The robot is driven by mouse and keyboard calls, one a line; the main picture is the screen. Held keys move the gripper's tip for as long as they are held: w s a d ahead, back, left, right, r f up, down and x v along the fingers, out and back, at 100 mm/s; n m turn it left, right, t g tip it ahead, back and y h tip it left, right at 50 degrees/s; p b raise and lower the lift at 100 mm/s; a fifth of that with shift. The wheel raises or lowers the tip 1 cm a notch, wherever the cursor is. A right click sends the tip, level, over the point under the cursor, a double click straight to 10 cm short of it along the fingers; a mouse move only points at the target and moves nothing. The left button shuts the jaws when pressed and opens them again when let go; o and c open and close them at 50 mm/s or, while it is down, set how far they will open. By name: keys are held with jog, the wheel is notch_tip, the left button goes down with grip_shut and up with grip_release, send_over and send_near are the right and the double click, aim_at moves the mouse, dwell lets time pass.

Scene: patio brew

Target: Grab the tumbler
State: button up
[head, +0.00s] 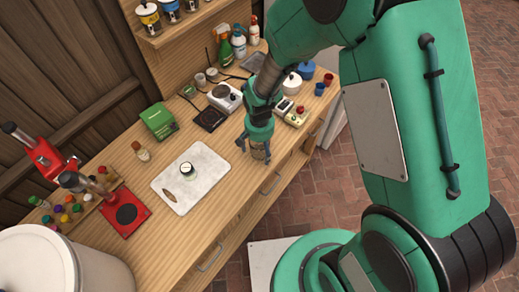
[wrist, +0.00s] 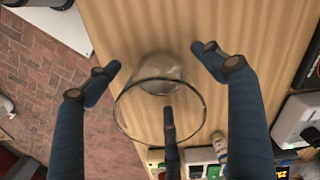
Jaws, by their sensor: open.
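The tumbler is a clear glass whose round rim and base show in the wrist view (wrist: 160,80). It stands on the wooden counter near its front edge. My gripper (wrist: 156,60) is open, with one finger on each side of the glass and a third finger overlapping its rim from below in the picture. I cannot tell whether that finger touches the glass. In the head view my gripper (head: 255,150) points down at the counter's front edge, around the glass (head: 260,153), which is partly hidden by the fingers.
A white cutting board (head: 207,172) with a small jar (head: 188,171) lies left of my gripper. A scale (head: 209,118), a green box (head: 159,121) and a device with buttons (head: 291,112) stand nearby. A red press (head: 120,210) stands far left. Brick floor lies beyond the counter edge.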

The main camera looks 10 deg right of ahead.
jog(key=shift+f, duration=0.15)
dwell(0.4)
jog(key=c, duration=1.6)
